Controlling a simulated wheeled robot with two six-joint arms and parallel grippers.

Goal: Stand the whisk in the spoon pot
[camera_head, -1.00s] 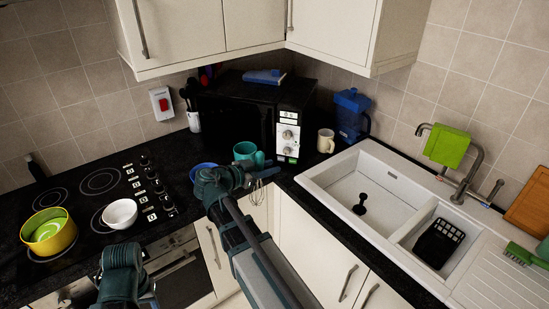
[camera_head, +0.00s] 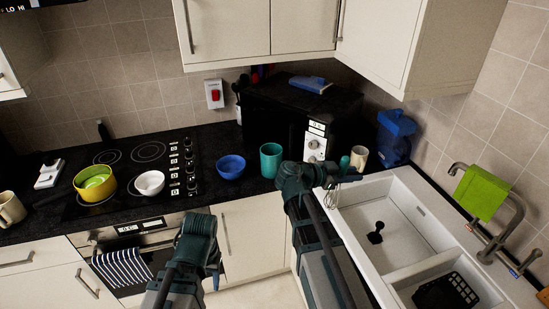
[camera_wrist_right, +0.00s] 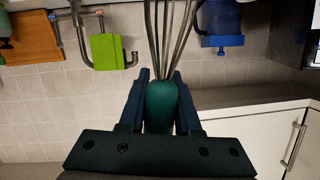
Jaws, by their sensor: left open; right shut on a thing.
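My right gripper (camera_head: 330,176) is shut on the whisk (camera_wrist_right: 161,105). The right wrist view shows its teal handle between the fingers, with the metal wires pointing up the picture. In the head view the wires (camera_head: 333,192) show near the sink's left corner. The spoon pot (camera_head: 239,114) is a small white pot holding dark utensils, at the back of the counter left of the microwave; it is partly hidden. The whisk is well in front and to the right of it. My left gripper (camera_head: 214,272) is open and empty, low in front of the cupboards.
A blue bowl (camera_head: 231,168) and a teal mug (camera_head: 271,160) stand on the counter before the microwave (camera_head: 280,110). A cream mug (camera_head: 359,157) and blue jug (camera_head: 394,135) are right of it. The hob (camera_head: 150,165) holds a yellow pot (camera_head: 94,186) and a white bowl (camera_head: 150,183).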

